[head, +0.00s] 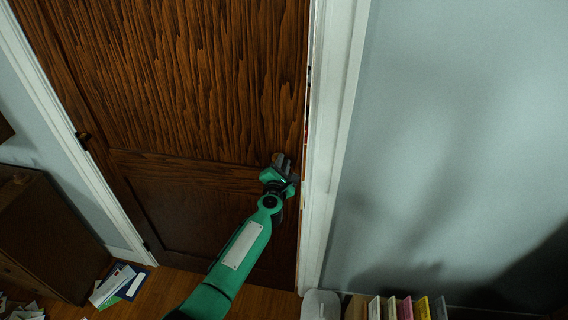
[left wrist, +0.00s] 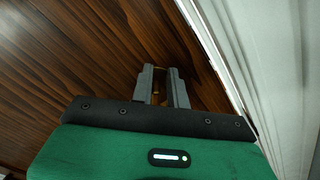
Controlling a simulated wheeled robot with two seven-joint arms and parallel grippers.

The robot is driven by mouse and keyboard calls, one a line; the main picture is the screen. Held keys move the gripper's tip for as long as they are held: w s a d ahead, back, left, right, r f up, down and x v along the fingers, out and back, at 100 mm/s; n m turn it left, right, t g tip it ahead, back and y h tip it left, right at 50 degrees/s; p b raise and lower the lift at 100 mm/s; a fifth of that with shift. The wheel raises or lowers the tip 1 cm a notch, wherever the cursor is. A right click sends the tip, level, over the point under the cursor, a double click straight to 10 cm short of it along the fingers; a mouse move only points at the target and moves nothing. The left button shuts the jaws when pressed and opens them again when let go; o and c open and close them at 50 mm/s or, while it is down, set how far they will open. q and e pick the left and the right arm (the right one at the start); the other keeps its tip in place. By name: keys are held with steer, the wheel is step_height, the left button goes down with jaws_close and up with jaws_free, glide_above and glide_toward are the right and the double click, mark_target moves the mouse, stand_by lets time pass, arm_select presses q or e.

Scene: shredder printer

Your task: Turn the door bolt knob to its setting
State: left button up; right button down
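A dark brown wooden door (head: 200,80) fills the left and middle of the head view, closed in its white frame. My left gripper (head: 283,160) is at the door's right edge, about mid-height, beside the frame. In the left wrist view its two grey fingers (left wrist: 162,80) point at the door with a narrow gap between them. A small brass-coloured bit (left wrist: 156,92) shows in that gap. It may be the bolt knob, but the fingers hide most of it, and I cannot tell its angle or whether they press on it. My right gripper is in neither view.
The white door frame (head: 327,130) runs close along the gripper's right side, with a pale wall (head: 450,120) beyond. A brown cabinet (head: 45,235) and papers (head: 118,284) are at the lower left. Upright coloured folders (head: 405,307) and a white bin (head: 320,304) stand at the bottom right.

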arm_select(q)
steer(key=shift+o, duration=1.3)
steer(key=shift+a+f, duration=0.35)
steer(key=shift+f, duration=0.1)
steer(key=shift+w+a, duration=0.15)
steer(key=shift+r, duration=0.15)
steer(key=shift+d, duration=0.2)
steer(key=shift+s, duration=0.45)
steer(key=s+a+p, duration=0.2)
steer(key=s+a, duration=0.1)
steer(key=s, duration=0.9)
steer(key=shift+s+p, duration=0.35)
steer(key=shift+p, duration=0.05)
